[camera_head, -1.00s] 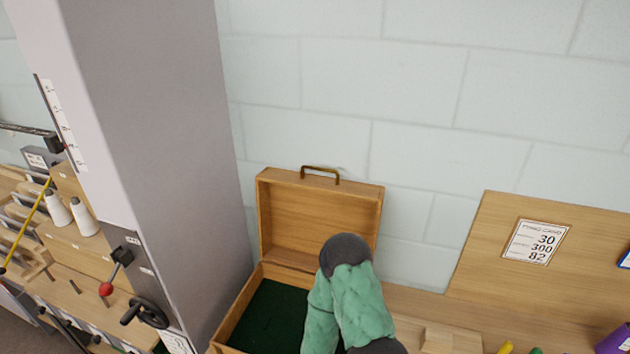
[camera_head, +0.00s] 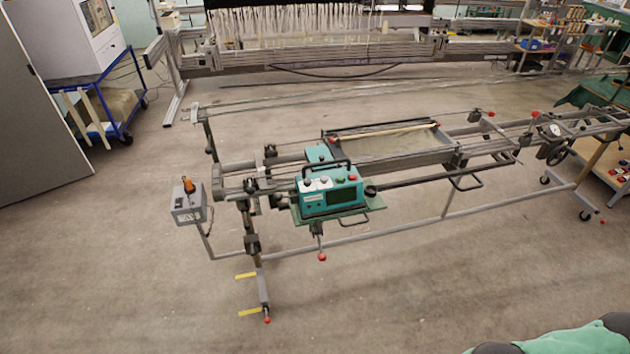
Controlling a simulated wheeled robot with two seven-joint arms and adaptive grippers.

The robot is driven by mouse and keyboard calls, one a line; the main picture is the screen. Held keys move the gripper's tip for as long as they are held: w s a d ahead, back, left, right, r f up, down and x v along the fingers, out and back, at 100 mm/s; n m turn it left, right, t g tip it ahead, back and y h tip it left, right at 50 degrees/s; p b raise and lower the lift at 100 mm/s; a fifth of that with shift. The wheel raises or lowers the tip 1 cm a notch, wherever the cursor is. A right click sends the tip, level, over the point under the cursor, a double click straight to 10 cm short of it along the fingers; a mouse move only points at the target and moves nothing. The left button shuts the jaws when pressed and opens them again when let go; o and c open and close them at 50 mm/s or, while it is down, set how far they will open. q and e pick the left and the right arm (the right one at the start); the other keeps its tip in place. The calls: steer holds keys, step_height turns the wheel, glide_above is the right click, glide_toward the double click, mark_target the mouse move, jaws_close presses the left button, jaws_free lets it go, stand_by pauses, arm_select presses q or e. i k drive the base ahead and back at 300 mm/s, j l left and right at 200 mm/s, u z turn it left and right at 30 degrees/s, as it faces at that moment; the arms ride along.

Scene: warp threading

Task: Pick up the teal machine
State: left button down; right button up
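The teal machine (camera_head: 330,193) is a boxy unit with a dark carrying handle on top, a small screen and knobs. It sits on a teal shelf plate (camera_head: 352,213) at the front of a long grey metal frame (camera_head: 420,178). Part of a teal-covered arm of mine shows at the bottom right corner. Neither gripper is in view, and nothing is seen touching the machine.
A grey control box (camera_head: 188,205) with an orange top stands at the frame's left end. A blue cart (camera_head: 100,95) is at upper left, and a large loom (camera_head: 330,45) is behind. The floor (camera_head: 400,290) in front of the frame is clear.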

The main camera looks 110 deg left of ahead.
mark_target(318, 200)
steer(key=u, duration=3.5)
steer(key=i+j+z, duration=0.4)
steer(key=z, duration=1.95)
steer(key=l+z, duration=0.1)
steer(key=z, duration=0.35)
steer(key=l+z, duration=0.1)
steer(key=z, duration=0.3)
steer(key=i+l+z, duration=0.1)
steer(key=z, duration=0.35)
steer(key=l+z, duration=0.1)
steer(key=z, duration=0.35)
steer(key=i+z, duration=0.1)
steer(key=z, duration=0.3)
steer(key=i+z, duration=0.1)
steer(key=z, duration=0.35)
steer(key=k+u, duration=0.55)
steer(key=i+j, duration=0.05)
